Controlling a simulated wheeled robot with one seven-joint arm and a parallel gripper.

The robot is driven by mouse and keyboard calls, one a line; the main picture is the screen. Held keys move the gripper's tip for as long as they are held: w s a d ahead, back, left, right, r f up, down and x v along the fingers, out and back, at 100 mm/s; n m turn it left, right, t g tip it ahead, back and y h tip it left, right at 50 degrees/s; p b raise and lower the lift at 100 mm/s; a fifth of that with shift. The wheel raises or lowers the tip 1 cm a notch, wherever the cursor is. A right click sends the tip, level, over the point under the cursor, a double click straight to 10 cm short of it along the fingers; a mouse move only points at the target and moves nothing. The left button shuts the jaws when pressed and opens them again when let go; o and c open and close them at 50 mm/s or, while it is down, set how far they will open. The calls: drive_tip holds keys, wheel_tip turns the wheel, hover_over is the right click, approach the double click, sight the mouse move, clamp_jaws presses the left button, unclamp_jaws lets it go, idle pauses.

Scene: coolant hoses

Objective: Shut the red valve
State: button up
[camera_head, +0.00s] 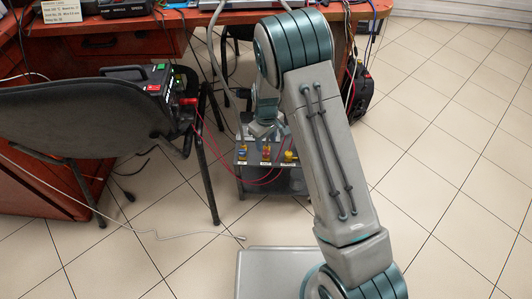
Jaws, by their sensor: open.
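A low grey stand (278,182) on the tiled floor carries a row of three small valves. The red valve (266,150) is in the middle, with a blue valve (242,153) on its left and a yellow valve (290,156) on its right. A small label is below each one. My gripper (265,136) points down, open, just above and behind the red valve. I cannot tell whether its fingers touch the valve. My arm and wrist hide part of the stand's back and right side. The valve handle's angle is too small to read.
A dark chair (85,118) stands left of the stand, with a black device (150,80) by its backrest. Thin red hoses (203,135) run from there to the stand. A wooden desk (110,45) is behind. A white cable (150,234) lies on the floor. Floor on the right is clear.

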sight(266, 152)
wheel_tip(266, 152, down, 5)
drive_tip(key=shift+f+b, duration=0.1)
drive_tip(key=shift+b, duration=0.65)
drive_tip(key=c, duration=1)
